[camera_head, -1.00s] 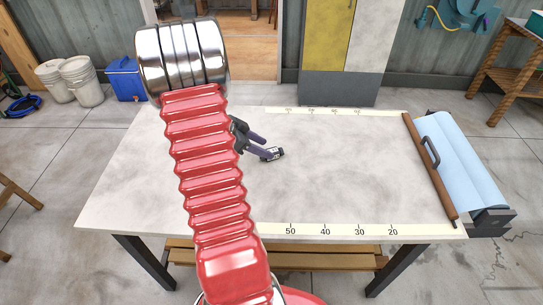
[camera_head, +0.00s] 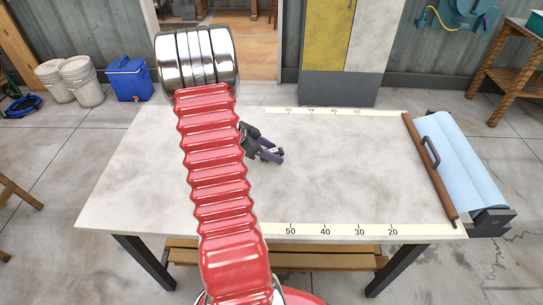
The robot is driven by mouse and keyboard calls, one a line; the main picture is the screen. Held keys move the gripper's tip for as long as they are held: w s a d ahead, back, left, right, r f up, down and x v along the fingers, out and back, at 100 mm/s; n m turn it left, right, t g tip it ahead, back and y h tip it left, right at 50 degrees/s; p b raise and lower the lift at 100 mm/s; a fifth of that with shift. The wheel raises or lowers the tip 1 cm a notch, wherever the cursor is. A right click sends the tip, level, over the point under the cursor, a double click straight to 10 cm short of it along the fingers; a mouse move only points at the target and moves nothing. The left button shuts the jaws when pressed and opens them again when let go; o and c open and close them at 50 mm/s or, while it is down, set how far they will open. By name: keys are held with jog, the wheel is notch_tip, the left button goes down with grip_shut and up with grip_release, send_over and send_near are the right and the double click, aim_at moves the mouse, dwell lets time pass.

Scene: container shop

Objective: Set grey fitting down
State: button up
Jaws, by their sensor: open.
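My gripper (camera_head: 273,154) is low over the middle of the pale worktable (camera_head: 340,180), just right of my red arm. Its dark purple fingers point right and downward, and it is open. I cannot make out the grey fitting for certain. It may be hidden by my arm or gripper, or too small to tell from the dark parts around the fingers. Whether the fingertips touch the tabletop is unclear.
A roll of light blue sheet (camera_head: 455,165) with a brown wooden bar (camera_head: 430,165) lies at the table's right end. Scale strips (camera_head: 345,230) run along the front and back edges. The tabletop between gripper and roll is clear.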

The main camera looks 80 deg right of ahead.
aim_at(272, 151)
jog(key=shift+c, duration=0.2)
grip_shut()
dwell(0.3)
jog(key=shift+r, duration=5)
